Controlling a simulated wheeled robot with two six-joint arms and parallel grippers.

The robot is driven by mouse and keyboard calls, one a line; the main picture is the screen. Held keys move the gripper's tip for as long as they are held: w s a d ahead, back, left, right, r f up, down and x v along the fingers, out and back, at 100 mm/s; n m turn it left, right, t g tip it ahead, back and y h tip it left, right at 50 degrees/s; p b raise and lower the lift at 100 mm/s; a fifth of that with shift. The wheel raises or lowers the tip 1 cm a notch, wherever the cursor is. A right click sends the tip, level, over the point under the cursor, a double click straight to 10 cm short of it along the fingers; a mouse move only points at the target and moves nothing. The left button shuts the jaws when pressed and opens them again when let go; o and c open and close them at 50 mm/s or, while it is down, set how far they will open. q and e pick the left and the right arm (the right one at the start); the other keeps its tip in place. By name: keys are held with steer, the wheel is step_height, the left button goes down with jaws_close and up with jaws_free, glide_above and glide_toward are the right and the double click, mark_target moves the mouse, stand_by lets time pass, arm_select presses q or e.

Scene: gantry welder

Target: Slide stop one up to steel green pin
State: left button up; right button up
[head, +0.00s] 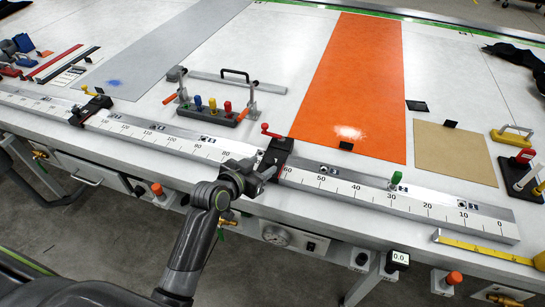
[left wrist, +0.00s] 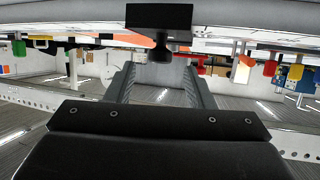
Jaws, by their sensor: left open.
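A black stop block (head: 276,153) with a red lever sits across the scale rail (head: 335,186) near the 60 mark. A second black stop (head: 90,109) sits farther left. I see no legible name on either. A small green pin (head: 396,178) stands on the rail near the 30 mark, right of the first stop. My left gripper (head: 262,172) is at the front side of the first stop. In the left wrist view its fingers (left wrist: 158,85) are apart, with a black block (left wrist: 158,22) and its round knob ahead between them. Contact cannot be told. My right gripper is not in view.
A tan plate (head: 453,153) lies at right. A yellow tape (head: 485,248) lies by the front edge. The rail between stop and green pin looks clear.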

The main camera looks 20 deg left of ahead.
mark_target(268, 162)
arm_select(q)
steer(key=shift+p+x, duration=0.35)
steer(key=shift+x, duration=3.05)
jaws_close()
